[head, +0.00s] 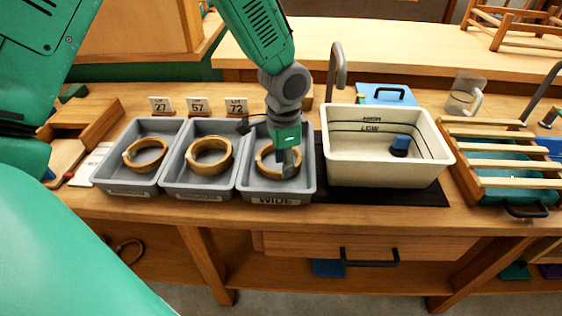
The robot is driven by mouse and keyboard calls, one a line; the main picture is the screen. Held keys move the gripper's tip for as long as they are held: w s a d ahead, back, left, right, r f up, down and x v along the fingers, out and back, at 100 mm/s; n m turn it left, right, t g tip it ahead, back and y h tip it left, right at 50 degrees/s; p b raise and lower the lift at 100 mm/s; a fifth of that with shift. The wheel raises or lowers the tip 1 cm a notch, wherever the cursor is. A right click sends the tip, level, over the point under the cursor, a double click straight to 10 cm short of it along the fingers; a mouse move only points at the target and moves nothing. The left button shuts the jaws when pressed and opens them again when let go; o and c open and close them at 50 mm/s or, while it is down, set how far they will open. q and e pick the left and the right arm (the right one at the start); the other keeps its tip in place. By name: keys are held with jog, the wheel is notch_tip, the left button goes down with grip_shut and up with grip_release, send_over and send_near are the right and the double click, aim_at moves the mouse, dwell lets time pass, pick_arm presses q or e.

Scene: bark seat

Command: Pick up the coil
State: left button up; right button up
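Three tan ring-shaped coils lie in three grey bins standing side by side on the wooden bench: a left coil (129,158), a middle coil (196,166) and a right coil (262,166). My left gripper (288,165) reaches down from above into the right bin (276,199), whose front label seems to read WIDE. Its fingertips are at the right part of the right coil and hide some of it. I cannot tell whether the fingers are open or closed on the coil. My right gripper is not in view.
A slatted rack (500,160) is at far right.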

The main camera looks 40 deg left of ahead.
aim_at(280, 171)
pick_arm(q)
jog(key=f, duration=0.4)
jog(key=shift+w+a+f+b, duration=0.15)
jog(key=shift+w+a+b, duration=0.1)
jog(key=shift+a+b, duration=0.15)
jog(key=shift+a, duration=0.25)
jog(key=shift+d, duration=0.1)
grip_shut()
jog(key=shift+d, duration=0.2)
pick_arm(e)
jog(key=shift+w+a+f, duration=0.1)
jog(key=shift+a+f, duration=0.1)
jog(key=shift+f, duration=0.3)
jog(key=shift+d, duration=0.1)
